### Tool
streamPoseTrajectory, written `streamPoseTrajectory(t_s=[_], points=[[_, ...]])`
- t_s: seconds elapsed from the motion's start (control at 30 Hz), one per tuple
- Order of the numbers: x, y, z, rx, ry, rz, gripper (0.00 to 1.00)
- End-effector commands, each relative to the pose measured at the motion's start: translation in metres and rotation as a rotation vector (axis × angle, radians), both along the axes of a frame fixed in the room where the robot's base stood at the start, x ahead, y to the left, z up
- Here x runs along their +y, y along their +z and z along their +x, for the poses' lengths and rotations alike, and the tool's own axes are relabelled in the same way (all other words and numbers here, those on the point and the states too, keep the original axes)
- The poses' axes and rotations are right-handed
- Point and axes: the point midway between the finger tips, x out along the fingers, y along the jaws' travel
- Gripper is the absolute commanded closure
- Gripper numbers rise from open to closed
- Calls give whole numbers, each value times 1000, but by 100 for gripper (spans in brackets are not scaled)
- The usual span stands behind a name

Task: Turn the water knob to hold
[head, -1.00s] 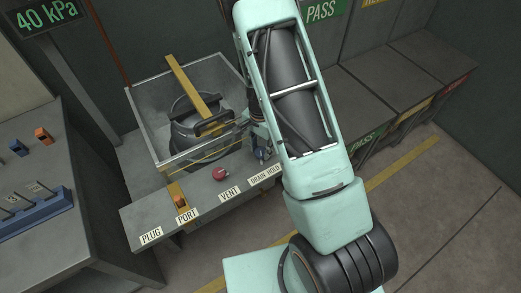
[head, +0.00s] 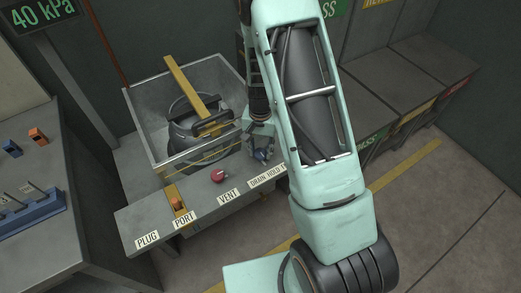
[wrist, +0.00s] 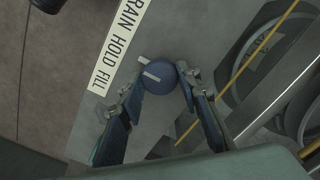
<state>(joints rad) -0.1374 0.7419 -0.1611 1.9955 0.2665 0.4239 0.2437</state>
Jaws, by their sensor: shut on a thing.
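The water knob (wrist: 158,82) is a round blue knob with a white pointer bar, on the grey panel beside the DRAIN HOLD FILL label (wrist: 118,50). In the wrist view the bar slants up and left toward the label, roughly at its middle; I cannot tell exactly which word it meets. My gripper (wrist: 163,88) is shut on the knob, one finger on each side. In the head view the gripper (head: 262,146) is at the panel's right end. The blue knob shows small under it, and my arm hides the end of the label (head: 266,177).
A red VENT knob (head: 217,175) and an orange PORT part (head: 178,204) sit left along the panel. Behind is an open tank (head: 158,160) with a grey vessel (head: 187,135) and a yellow bar (head: 186,81). A side bench (head: 25,175) stands at left.

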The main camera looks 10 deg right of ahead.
Motion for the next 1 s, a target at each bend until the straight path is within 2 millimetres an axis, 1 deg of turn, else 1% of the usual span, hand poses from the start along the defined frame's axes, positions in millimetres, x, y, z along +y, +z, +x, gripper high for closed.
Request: streamPoseTrajectory(t_s=[0.2,0.23,0.37,0.63,0.73,0.87,1.0], points=[[0,1,0,0,-1,0,93],[0,1,0,0,-1,1,66],[0,0,0,0,-1,0,52],[0,1,0,0,-2,0,52],[0,5,1,-2,-2,0,52],[0,21,1,-4,-2,0,52],[1,48,2,-6,0,0,52]])
